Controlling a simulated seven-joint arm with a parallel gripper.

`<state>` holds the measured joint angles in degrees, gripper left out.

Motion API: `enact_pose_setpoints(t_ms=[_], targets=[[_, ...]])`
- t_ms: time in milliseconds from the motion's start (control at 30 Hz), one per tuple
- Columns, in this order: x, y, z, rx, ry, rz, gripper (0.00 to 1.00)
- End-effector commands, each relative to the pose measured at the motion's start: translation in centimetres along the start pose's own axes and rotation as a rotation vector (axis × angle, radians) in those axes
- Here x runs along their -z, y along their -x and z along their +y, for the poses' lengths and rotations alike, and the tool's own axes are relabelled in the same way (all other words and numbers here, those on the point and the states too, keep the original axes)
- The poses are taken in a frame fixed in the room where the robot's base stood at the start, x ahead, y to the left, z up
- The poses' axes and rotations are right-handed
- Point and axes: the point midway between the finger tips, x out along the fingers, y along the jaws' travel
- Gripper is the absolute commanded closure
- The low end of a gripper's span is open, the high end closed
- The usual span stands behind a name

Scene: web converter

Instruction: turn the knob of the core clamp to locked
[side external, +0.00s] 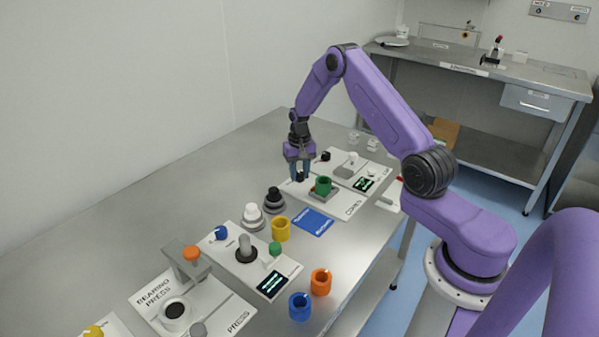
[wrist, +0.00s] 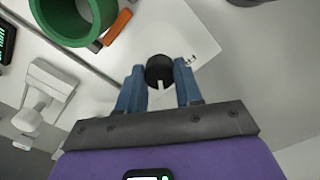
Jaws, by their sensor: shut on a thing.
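The core clamp's black knob (wrist: 159,70) sits between the blue fingers of my gripper (wrist: 160,78) in the wrist view, on a white panel. Its white pointer line points down the picture, towards my palm. A small panel mark beside it is too small to read. In the side view my gripper (side external: 300,172) points down at the left end of the CORES panel (side external: 350,205), shut on the knob, which the fingers partly hide. A green core (side external: 323,184) rests on a grey holder just right of the gripper; it also shows in the wrist view (wrist: 75,18).
A black stepped part (side external: 273,200), a white one (side external: 252,215) and a yellow ring (side external: 280,229) stand nearby. A blue card (side external: 312,221) lies in front of the panel. Another black knob (side external: 325,156) and a small screen (side external: 364,184) are behind. The table's left side is clear.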

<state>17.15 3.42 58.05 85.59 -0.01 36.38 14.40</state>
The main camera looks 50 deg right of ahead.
Motion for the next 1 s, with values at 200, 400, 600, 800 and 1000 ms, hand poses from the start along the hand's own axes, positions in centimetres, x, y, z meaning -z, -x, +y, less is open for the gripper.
enact_pose_setpoints(t_ms=[200, 400, 600, 800, 1000], targets=[[0.06, 0.11, -0.01, 0.001, -0.019, 0.001, 0.95], [0.08, 0.11, -0.01, 0.001, -0.019, 0.002, 0.95], [0.07, 0.09, 0.0, 0.001, -0.018, 0.002, 0.4], [0.04, 0.05, 0.0, 0.001, -0.017, 0.001, 0.4], [0.08, 0.86, -0.02, 0.001, -0.016, 0.002, 0.4]])
